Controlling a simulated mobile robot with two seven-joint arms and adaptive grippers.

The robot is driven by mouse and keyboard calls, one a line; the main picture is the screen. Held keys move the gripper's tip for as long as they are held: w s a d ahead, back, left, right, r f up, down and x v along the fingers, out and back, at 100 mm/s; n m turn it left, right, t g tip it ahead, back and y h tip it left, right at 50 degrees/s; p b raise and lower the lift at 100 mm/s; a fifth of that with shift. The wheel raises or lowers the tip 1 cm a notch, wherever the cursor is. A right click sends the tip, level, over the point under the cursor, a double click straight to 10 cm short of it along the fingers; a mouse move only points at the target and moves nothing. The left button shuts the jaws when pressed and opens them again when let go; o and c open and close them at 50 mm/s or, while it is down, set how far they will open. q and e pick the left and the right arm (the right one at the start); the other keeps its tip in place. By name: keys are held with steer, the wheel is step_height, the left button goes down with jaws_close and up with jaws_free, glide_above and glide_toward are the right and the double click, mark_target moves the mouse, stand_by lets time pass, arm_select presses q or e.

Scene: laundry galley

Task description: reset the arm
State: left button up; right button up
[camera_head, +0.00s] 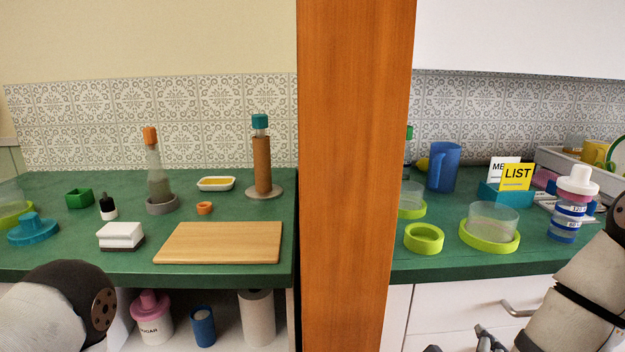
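My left arm (60,305) comes in at the lower left, in front of the green counter; its gripper is out of view. My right arm (580,290) comes in at the lower right, bent downward in front of the white drawers. Only dark parts of my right gripper (465,343) show at the bottom edge, below the counter top. The rest of it is cut off, so I cannot tell whether it is open or shut, or whether it holds anything.
A wooden post (352,180) splits the green counter. A lime ring (424,238), a blue pitcher (443,167) and a white-capped bottle (572,205) stand on the right. A drawer handle (520,308) sticks out near my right arm.

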steer(key=s+a+f+n+g+y, duration=0.4)
steer(key=s+f+n, duration=0.7)
steer(key=f+n, duration=0.1)
steer(key=s+f+n+g, duration=0.1)
steer(key=s+n+g, duration=0.2)
steer(key=s+n, duration=0.2)
steer(key=s+f+n+g+y, duration=0.1)
steer(key=s+f+n+g, duration=0.1)
steer(key=s+n, duration=0.4)
steer(key=s+f+n+g+y, duration=0.1)
steer(key=s+n+g, duration=0.3)
steer(key=s, duration=1)
steer(key=shift+f+n+g, duration=0.3)
steer(key=shift+f+n, duration=0.1)
steer(key=shift+n, duration=0.5)
